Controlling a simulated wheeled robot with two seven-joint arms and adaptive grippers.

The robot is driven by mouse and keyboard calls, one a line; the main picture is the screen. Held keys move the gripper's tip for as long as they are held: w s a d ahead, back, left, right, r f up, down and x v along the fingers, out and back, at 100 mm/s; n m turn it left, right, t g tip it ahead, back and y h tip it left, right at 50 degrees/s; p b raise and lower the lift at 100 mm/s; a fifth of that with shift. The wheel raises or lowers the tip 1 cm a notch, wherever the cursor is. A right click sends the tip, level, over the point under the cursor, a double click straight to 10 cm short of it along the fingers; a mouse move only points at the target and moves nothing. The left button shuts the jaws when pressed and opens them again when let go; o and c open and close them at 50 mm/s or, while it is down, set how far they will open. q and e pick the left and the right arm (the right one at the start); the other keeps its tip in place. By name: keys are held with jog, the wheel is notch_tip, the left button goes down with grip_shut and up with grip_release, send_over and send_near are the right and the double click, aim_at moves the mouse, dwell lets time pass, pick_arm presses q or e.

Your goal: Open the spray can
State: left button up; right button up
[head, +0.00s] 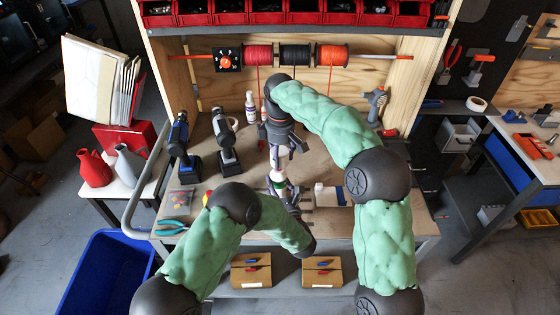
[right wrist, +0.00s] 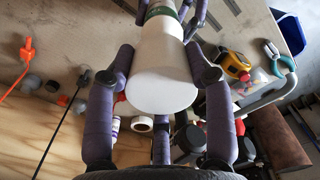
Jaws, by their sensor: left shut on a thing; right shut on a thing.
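The spray can (head: 278,177) stands roughly upright above the workbench, between my two grippers. In the right wrist view its white upper part (right wrist: 162,88), with a flat round end, points at the camera, and a green band (right wrist: 160,12) shows beyond it. My right gripper (head: 278,156) comes from above, its purple fingers closed around the white part. My left gripper (head: 288,196) is lower and shut on the can's body; its fingers also show at the top of the right wrist view (right wrist: 170,10). I cannot tell a gap between cap and body; the fingers hide much of the can.
Two cordless drills (head: 180,140) (head: 225,140) and pliers (head: 170,228) are on the bench's left side. A small white bottle (head: 251,106) stands behind my right gripper. Filament spools (head: 295,55) hang at the back. Two cardboard bins (head: 322,272) sit at the front.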

pick_arm(q)
jog(key=o, duration=1.7)
